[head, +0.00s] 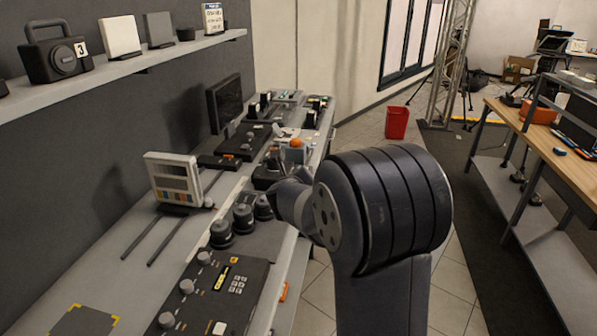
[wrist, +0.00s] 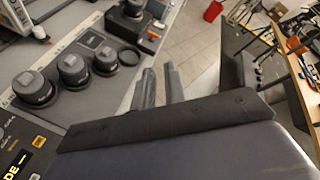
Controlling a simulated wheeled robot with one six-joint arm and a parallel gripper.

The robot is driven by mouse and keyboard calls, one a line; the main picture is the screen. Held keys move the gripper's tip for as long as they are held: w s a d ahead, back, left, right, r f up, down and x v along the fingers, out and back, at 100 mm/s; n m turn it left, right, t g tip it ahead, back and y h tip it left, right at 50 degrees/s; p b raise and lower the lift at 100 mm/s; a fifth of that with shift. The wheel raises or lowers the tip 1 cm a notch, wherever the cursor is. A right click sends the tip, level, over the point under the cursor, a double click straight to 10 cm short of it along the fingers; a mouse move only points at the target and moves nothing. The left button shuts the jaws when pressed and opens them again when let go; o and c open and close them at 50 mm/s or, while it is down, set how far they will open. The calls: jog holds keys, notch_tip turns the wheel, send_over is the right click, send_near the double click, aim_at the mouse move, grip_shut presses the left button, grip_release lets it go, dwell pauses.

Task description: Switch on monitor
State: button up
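A dark flat monitor (head: 224,103) stands on the bench against the wall in the head view, its screen black. A small white-framed display unit (head: 175,180) stands nearer, tilted, with coloured blocks on its face. I cannot tell which one the task means. My gripper (wrist: 159,82) shows two grey fingers with a gap between them and nothing in it. It is above the bench's right edge, to the right of several black round knobs (wrist: 73,70). In the head view my arm hides much of the gripper.
A control panel (head: 214,297) with knobs and a keypad lies at the near end of the bench. A shelf (head: 120,63) runs above. A red bin (head: 397,122) stands on the floor. A wooden workbench (head: 545,140) is at right, with an open aisle between.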

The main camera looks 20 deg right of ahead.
jog(key=a+n+y, duration=0.1)
jog(key=a+n, duration=0.2)
jog(key=n, duration=0.1)
jog(key=a+n+t+y, duration=0.1)
jog(key=a+n, duration=0.2)
jog(key=n, duration=0.1)
jog(key=a+f+n+t+y, duration=0.1)
jog(key=a+n, duration=0.3)
jog(key=shift+w+b, duration=0.3)
jog(key=shift+b, duration=0.05)
grip_shut()
jog(key=s+a+f+n+y, duration=0.25)
jog(key=a+n+y, duration=0.35)
jog(key=a+n, duration=0.7)
jog(key=s+a+f+n+g+y+b, duration=0.1)
jog(key=s+a+f+n+g+y, duration=0.3)
jog(key=s+a+n, duration=0.3)
jog(key=s+a+f+n+g+y, duration=0.4)
jog(key=s+a+n, duration=0.4)
jog(key=n, duration=0.5)
jog(key=shift+s+a+b, duration=0.3)
jog(key=shift+a+b, duration=0.1)
jog(key=shift+a, duration=0.7)
jog(key=shift+w, duration=0.1)
